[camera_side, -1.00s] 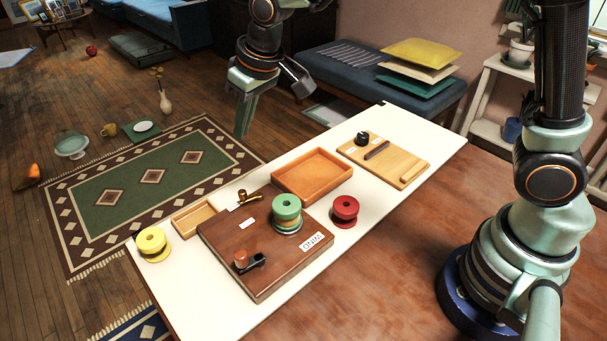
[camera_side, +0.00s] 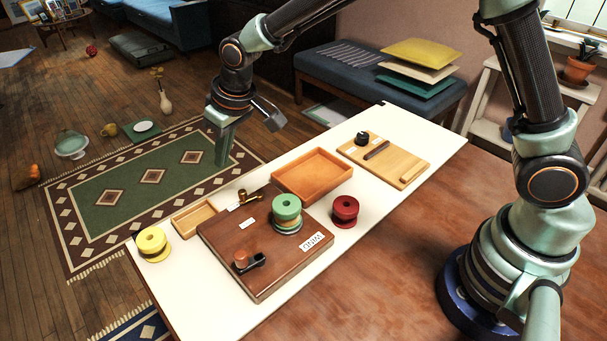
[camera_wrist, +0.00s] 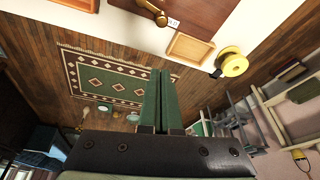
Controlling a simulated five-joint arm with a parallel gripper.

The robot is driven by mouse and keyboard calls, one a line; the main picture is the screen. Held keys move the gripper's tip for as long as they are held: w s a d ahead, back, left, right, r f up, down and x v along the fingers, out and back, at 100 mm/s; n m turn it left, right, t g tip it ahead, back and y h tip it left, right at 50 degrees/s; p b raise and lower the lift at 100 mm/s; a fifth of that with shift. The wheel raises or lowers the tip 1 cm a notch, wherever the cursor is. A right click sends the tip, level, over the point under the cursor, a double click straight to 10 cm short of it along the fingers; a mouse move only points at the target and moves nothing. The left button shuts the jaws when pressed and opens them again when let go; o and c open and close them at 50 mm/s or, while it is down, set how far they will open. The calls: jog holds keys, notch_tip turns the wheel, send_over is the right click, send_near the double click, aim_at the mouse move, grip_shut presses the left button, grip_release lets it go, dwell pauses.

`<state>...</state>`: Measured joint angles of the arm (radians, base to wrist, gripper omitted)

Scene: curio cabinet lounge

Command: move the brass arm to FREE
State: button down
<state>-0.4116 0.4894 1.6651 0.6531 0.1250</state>
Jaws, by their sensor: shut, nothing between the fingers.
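The brass arm (camera_side: 249,196) is a small brass lever at the back edge of the dark brown wooden box (camera_side: 225,235). In the wrist view the brass arm (camera_wrist: 154,12) shows at the top, beside a small white label (camera_wrist: 173,22) too small to read. My gripper (camera_side: 221,160) is shut and empty, hanging over the rug side beyond the table's far edge, apart from the brass arm and up and left of it. The wrist view shows its green fingers (camera_wrist: 161,75) together, below the brass arm in the picture.
On the white table top (camera_side: 400,130) stand a green spool (camera_side: 287,208) on the box, a red spool (camera_side: 345,208), a yellow spool (camera_side: 152,242), an orange tray (camera_side: 312,176), a small tray (camera_side: 193,218) and a wooden board (camera_side: 382,160). A knob (camera_side: 242,260) sits at the box front.

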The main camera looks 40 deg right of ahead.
aim_at(242, 193)
jog(key=x, duration=0.6)
jog(key=shift+w+d+f, duration=0.1)
jog(key=shift+w+f, duration=0.1)
jog(key=shift+f, duration=0.2)
jog(key=shift+s+d, duration=0.25)
jog(key=shift+s, duration=0.7)
jog(key=shift+s+d, duration=0.25)
jog(key=shift+s, duration=0.7)
jog(key=shift+s+a+n, duration=0.15)
jog(key=shift+s+n, duration=0.25)
jog(key=shift+n, duration=0.7)
jog(key=shift+s+a+n, duration=0.1)
jog(key=shift+s+n, duration=0.3)
jog(key=shift+n, duration=0.7)
jog(key=shift+s, duration=1.1)
jog(key=shift+w+d, duration=0.5)
jog(key=shift+w, duration=0.2)
